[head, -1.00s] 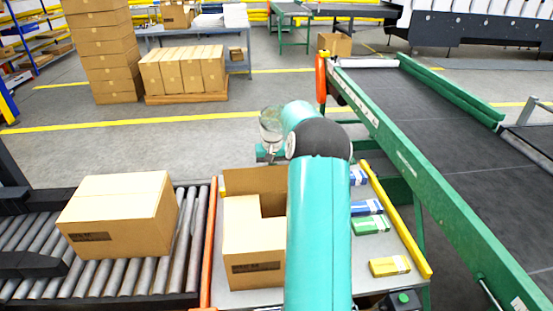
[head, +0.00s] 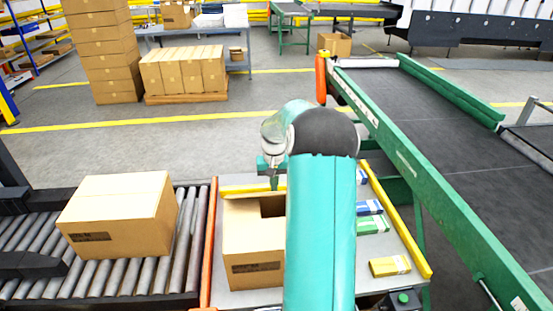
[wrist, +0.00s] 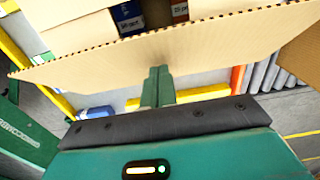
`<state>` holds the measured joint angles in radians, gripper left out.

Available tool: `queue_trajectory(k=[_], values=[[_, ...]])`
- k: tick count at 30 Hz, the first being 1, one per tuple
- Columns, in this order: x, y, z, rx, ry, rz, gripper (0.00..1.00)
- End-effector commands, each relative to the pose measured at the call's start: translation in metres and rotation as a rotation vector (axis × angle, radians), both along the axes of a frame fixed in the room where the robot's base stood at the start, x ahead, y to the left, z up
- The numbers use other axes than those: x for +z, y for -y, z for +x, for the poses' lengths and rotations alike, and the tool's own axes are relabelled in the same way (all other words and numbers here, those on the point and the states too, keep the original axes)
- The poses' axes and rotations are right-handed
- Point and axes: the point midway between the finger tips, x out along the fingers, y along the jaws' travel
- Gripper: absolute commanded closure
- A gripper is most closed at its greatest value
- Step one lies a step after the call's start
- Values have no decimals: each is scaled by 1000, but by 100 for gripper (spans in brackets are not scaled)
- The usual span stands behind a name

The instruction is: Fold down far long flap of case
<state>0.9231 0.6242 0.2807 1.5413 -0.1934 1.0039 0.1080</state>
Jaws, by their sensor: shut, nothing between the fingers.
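The case (head: 253,255) is an open cardboard box on the grey packing table. My gripper (head: 274,187) is shut and empty at the far side of the case. My arm hides the case's right side.
Small blue, green and yellow packs (head: 389,266) lie on the table (head: 345,280) to the right, beside a yellow rail (head: 405,225). A closed carton (head: 120,215) sits on the roller conveyor at left. A green-framed belt conveyor (head: 430,130) runs at right.

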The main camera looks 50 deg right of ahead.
Motion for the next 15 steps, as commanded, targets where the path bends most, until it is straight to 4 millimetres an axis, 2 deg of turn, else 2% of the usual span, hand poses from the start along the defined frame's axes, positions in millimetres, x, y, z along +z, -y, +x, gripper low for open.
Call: queue_trajectory(k=[10, 15], values=[[-1, -2, -2, 0, 0, 0, 100], [-10, -8, -11, 0, -1, 0, 100]])
